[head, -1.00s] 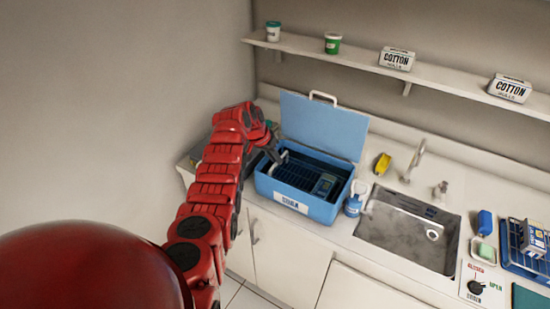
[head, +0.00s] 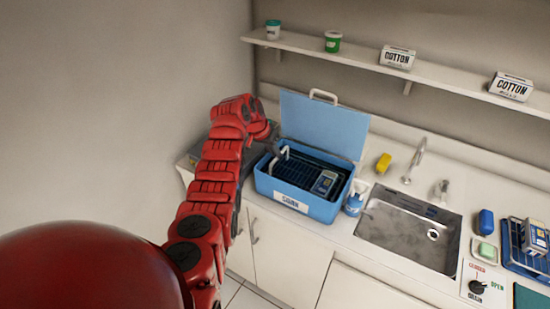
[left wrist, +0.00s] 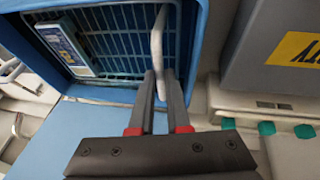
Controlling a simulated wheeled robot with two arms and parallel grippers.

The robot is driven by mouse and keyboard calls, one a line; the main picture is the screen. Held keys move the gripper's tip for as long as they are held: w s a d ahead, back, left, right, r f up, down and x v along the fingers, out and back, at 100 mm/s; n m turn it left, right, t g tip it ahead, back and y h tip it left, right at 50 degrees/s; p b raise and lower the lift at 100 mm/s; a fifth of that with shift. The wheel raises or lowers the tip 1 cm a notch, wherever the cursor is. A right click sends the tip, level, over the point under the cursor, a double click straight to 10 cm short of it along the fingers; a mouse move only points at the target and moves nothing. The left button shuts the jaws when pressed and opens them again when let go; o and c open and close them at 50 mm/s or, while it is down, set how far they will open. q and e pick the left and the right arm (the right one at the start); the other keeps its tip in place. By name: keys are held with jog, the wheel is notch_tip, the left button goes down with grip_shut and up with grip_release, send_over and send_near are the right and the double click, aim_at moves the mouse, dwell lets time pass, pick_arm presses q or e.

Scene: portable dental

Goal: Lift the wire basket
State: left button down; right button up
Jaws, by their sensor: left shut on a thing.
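The dark wire basket (head: 298,171) is inside the open blue box (head: 290,200) on the counter, with a small blue-and-white package (head: 325,182) in it. Its pale handle (head: 285,153) stands up at the left end. My left gripper (head: 277,146) is shut on this handle. In the left wrist view the fingers (left wrist: 160,82) close around the handle (left wrist: 158,40), with the basket's mesh (left wrist: 112,40) behind. The basket's underside is hidden by the box wall. My right gripper is in neither current view.
The box's raised lid (head: 323,125) stands behind the basket. A blue bottle (head: 354,198) is close to the box's right side, left of the sink (head: 410,230). A shelf (head: 400,75) runs along the wall above. A grey case (left wrist: 275,60) is beside the box.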

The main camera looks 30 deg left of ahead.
pick_arm(q)
notch_tip(320, 180, up, 6)
jog(key=shift+w+f+b, duration=0.1)
jog(key=shift+b, duration=0.95)
jog(key=shift+r, duration=0.2)
jog(key=shift+a, duration=0.1)
jog(key=c, duration=1.3)
grip_release()
jog(key=o, duration=0.4)
